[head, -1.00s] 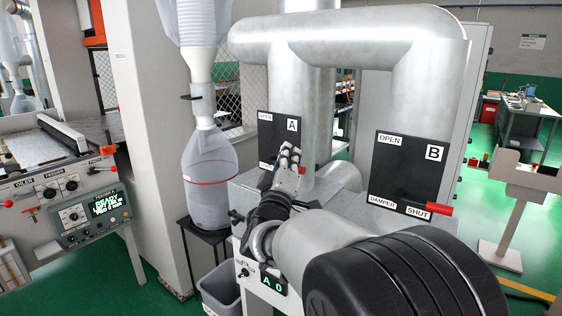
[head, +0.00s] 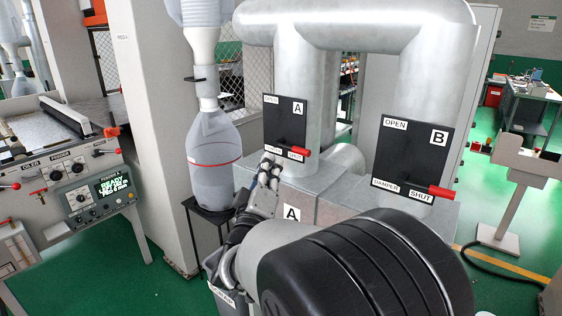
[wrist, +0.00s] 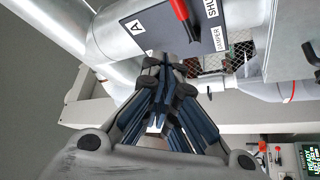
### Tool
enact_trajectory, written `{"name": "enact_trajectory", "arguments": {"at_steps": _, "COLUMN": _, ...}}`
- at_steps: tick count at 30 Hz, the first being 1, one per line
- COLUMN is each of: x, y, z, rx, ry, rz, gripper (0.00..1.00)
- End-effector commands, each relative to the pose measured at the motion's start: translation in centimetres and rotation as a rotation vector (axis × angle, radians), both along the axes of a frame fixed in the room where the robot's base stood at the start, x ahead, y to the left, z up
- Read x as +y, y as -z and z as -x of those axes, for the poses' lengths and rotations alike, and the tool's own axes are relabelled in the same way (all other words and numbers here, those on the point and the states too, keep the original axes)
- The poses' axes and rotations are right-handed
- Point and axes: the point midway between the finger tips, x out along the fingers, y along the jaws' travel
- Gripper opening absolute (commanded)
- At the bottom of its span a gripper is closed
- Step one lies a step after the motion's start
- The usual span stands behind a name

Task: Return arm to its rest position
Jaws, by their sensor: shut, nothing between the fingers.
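My gripper (head: 269,172) is shut and empty. In the head view it is just below the damper A plate (head: 285,118), in front of the grey duct box. The red damper A handle (head: 300,153) lies to the right, toward SHUT, a little above and right of my fingertips. My arm reaches in from the lower right and hides part of the box.
The damper B plate (head: 412,155) with its red handle (head: 441,191) at SHUT is to the right. A translucent collection bag (head: 213,150) hangs on the left beside a pillar. A control console (head: 80,180) with a READY display stands far left.

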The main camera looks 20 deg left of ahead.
Motion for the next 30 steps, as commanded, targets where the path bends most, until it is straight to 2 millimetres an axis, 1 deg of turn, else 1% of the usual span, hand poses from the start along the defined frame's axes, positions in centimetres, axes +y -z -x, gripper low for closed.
{"name": "enact_trajectory", "arguments": {"at_steps": 5, "x": -0.5, "y": -0.4, "z": -0.3, "rx": 0.016, "ry": -0.013, "rz": -0.014, "gripper": 0.00}}
{"name": "enact_trajectory", "arguments": {"at_steps": 8, "x": -2.0, "y": -1.3, "z": -1.0, "rx": 0.081, "ry": -0.062, "rz": -0.064, "gripper": 0.00}}
{"name": "enact_trajectory", "arguments": {"at_steps": 11, "x": -4.8, "y": -2.2, "z": -1.5, "rx": 0.207, "ry": -0.141, "rz": -0.149, "gripper": 0.00}}
{"name": "enact_trajectory", "arguments": {"at_steps": 12, "x": -6.2, "y": -2.4, "z": -1.3, "rx": 0.270, "ry": -0.171, "rz": -0.189, "gripper": 0.00}}
{"name": "enact_trajectory", "arguments": {"at_steps": 14, "x": -8.4, "y": -2.3, "z": -0.6, "rx": 0.375, "ry": -0.210, "rz": -0.246, "gripper": 0.00}}
{"name": "enact_trajectory", "arguments": {"at_steps": 16, "x": -11.0, "y": -1.8, "z": 1.0, "rx": 0.501, "ry": -0.234, "rz": -0.312, "gripper": 0.00}}
{"name": "enact_trajectory", "arguments": {"at_steps": 17, "x": -12.2, "y": -1.4, "z": 1.8, "rx": 0.556, "ry": -0.238, "rz": -0.338, "gripper": 0.00}}
{"name": "enact_trajectory", "arguments": {"at_steps": 18, "x": -13.9, "y": -0.9, "z": 3.1, "rx": 0.628, "ry": -0.236, "rz": -0.374, "gripper": 0.00}}
{"name": "enact_trajectory", "arguments": {"at_steps": 20, "x": -16.4, "y": 0.2, "z": 5.5, "rx": 0.739, "ry": -0.219, "rz": -0.430, "gripper": 0.00}}
{"name": "enact_trajectory", "arguments": {"at_steps": 21, "x": -18.2, "y": 1.1, "z": 7.3, "rx": 0.813, "ry": -0.196, "rz": -0.468, "gripper": 0.00}}
{"name": "enact_trajectory", "arguments": {"at_steps": 23, "x": -20.9, "y": 2.6, "z": 10.4, "rx": 0.921, "ry": -0.147, "rz": -0.524, "gripper": 0.00}}
{"name": "enact_trajectory", "arguments": {"at_steps": 24, "x": -22.7, "y": 3.6, "z": 12.6, "rx": 0.991, "ry": -0.103, "rz": -0.563, "gripper": 0.00}}
{"name": "enact_trajectory", "arguments": {"at_steps": 26, "x": -25.3, "y": 5.3, "z": 16.1, "rx": 1.087, "ry": -0.026, "rz": -0.623, "gripper": 0.00}}
{"name": "enact_trajectory", "arguments": {"at_steps": 27, "x": -26.9, "y": 6.4, "z": 18.5, "rx": 1.144, "ry": 0.031, "rz": -0.661, "gripper": 0.00}}
{"name": "enact_trajectory", "arguments": {"at_steps": 29, "x": -29.0, "y": 7.9, "z": 21.8, "rx": 1.216, "ry": 0.121, "rz": -0.716, "gripper": 0.00}}
{"name": "enact_trajectory", "arguments": {"at_steps": 30, "x": -30.3, "y": 8.8, "z": 24.0, "rx": 1.256, "ry": 0.182, "rz": -0.750, "gripper": 0.00}}
